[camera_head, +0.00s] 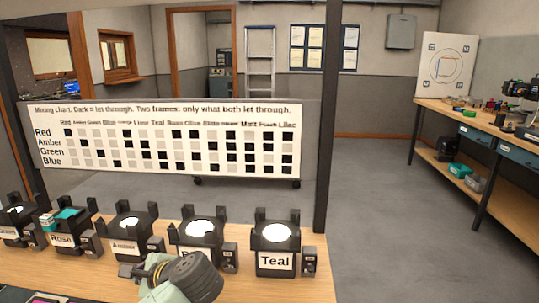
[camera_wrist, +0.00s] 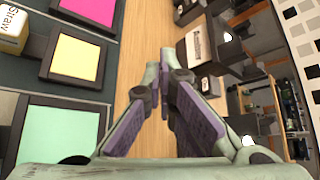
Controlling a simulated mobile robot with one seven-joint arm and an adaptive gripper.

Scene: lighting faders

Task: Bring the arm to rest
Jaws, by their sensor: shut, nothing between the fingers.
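My gripper (camera_wrist: 159,68) shows in the wrist view with its two fingers brought together at the tips, shut and empty. The fingers are over a bare strip of the wooden bench (camera_wrist: 133,30). In the head view, part of my arm reaches in at the bottom, in front of the row of lamp units. The lamp unit labelled Teal (camera_head: 275,240) stands to its right. The label of the unit just behind my arm (camera_head: 196,232) is mostly covered. The units labelled Amber (camera_head: 125,225) and Rose (camera_head: 66,220) stand further left.
Pink (camera_wrist: 90,8), yellow (camera_wrist: 75,57) and mint (camera_wrist: 58,135) panels lie in dark frames left of my fingers, near a block labelled Straw (camera_wrist: 12,28). A mixing chart (camera_head: 170,140) stands behind the bench. A post (camera_head: 327,130) rises at the bench's right end. Open floor (camera_head: 390,220) lies right.

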